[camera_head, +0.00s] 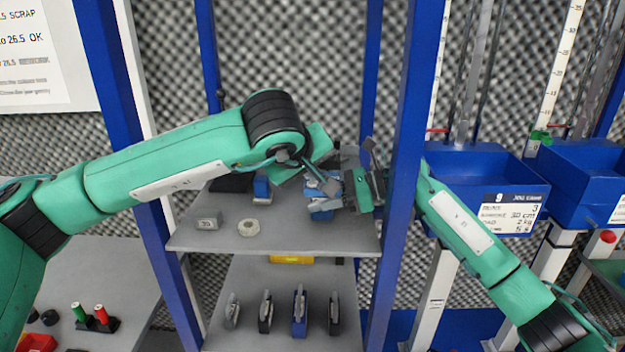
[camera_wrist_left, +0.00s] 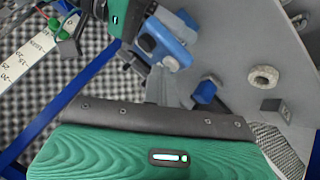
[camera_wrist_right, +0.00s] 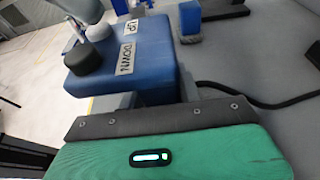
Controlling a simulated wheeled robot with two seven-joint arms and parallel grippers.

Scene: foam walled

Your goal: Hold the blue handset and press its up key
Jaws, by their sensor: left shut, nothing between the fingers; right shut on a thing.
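The blue handset (camera_head: 321,210) is held above the upper shelf by my right gripper (camera_head: 345,190), which is shut on it. In the right wrist view the handset (camera_wrist_right: 150,60) shows white UP and DOWN labels. The grey up key (camera_wrist_right: 97,28) is beside UP and the dark down key (camera_wrist_right: 83,58) is beside DOWN. My left gripper (camera_head: 328,186) is shut and empty, close to the handset. A grey part, apparently its finger, shows just above the up key in the right wrist view; contact is unclear. The handset also shows in the left wrist view (camera_wrist_left: 165,42).
The upper shelf (camera_head: 300,238) carries a small blue block (camera_head: 262,189), a pale ring (camera_head: 248,228) and a grey block (camera_head: 208,222). Several upright tools stand on the lower shelf (camera_head: 265,340). A blue post (camera_head: 398,170) stands close in front of my right arm. Blue bins (camera_head: 478,175) hang at right.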

